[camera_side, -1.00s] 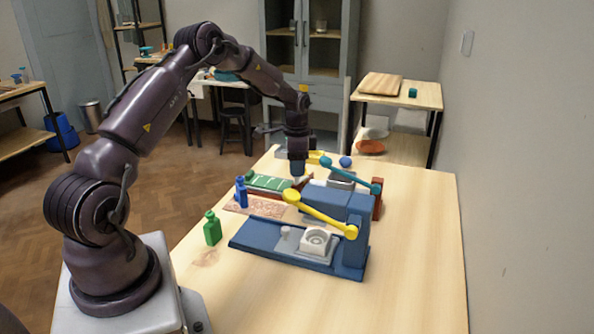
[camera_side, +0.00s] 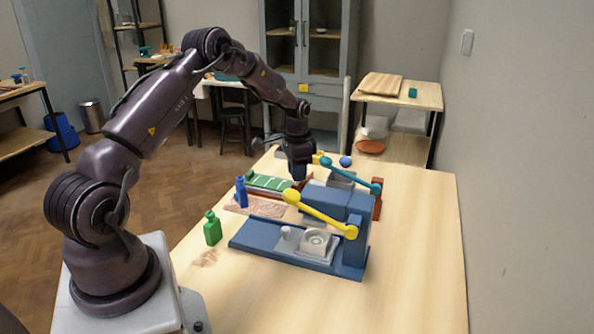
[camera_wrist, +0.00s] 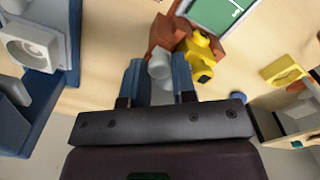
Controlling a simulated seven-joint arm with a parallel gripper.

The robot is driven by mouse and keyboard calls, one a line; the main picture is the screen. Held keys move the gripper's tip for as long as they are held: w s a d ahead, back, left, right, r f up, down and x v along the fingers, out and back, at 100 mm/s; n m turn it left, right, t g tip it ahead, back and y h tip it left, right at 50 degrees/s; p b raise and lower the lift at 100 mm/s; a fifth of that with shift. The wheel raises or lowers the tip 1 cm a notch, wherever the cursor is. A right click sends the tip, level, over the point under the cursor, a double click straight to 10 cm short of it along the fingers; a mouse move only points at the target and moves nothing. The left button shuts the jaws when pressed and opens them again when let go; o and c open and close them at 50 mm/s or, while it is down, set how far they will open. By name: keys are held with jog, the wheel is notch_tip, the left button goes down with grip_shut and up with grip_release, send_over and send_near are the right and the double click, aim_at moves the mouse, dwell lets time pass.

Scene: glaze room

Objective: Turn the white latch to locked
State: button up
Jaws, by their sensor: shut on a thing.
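In the wrist view, a pale, whitish rounded piece, seemingly the white latch (camera_wrist: 159,67), sits between the two blue-grey fingers of my gripper (camera_wrist: 157,78). My gripper is shut on it. It stands against a reddish-brown block (camera_wrist: 163,36) beside the green panel (camera_wrist: 214,14). In the side view, my gripper (camera_side: 300,178) points down close to the tabletop, behind the blue press, at the right end of the green panel (camera_side: 268,183). There the gripper hides the latch, so its angle cannot be told.
A blue press (camera_side: 335,205) with a yellow lever (camera_side: 318,213) stands in front of my gripper. A teal lever (camera_side: 350,178) is at its right. A blue bottle (camera_side: 241,192) and a green bottle (camera_side: 212,229) stand at left. A yellow object (camera_wrist: 199,48) is close to the fingers.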

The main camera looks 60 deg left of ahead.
jog(key=shift+n, duration=0.8)
jog(key=o, duration=0.6)
jog(key=shift+o, duration=0.2)
notch_tip(320, 180, up, 13)
